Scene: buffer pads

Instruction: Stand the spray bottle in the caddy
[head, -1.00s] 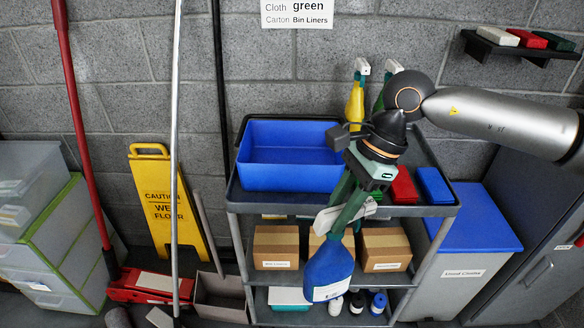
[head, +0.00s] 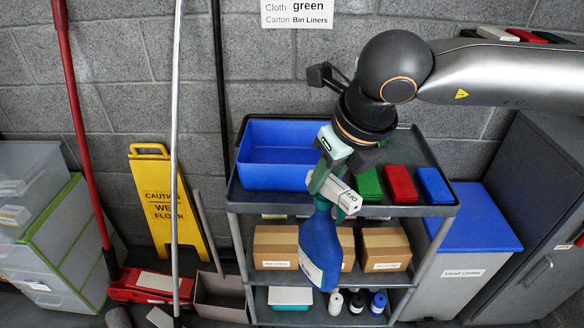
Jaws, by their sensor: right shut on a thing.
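The blue spray bottle (head: 320,248) with a white trigger head hangs roughly upright, slightly tilted, in front of the trolley's front edge. My right gripper (head: 322,183) is shut on it near its head and neck, and the fingers partly hide that part. The caddy appears to be the open blue bin (head: 268,176) at the left of the trolley's top shelf. The bottle is to the right of and nearer than the bin, with its body below the bin's rim. The visible inside of the bin looks empty; my gripper covers its right end. My left gripper is out of view.
Green, red (head: 400,184) and blue cloth stacks lie on the grey trolley (head: 425,210) right of the bin. Cardboard boxes (head: 384,248) fill the shelf below, behind the bottle. A blue-lidded bin (head: 475,222) stands right. A yellow floor sign (head: 166,208) and mop handles stand left.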

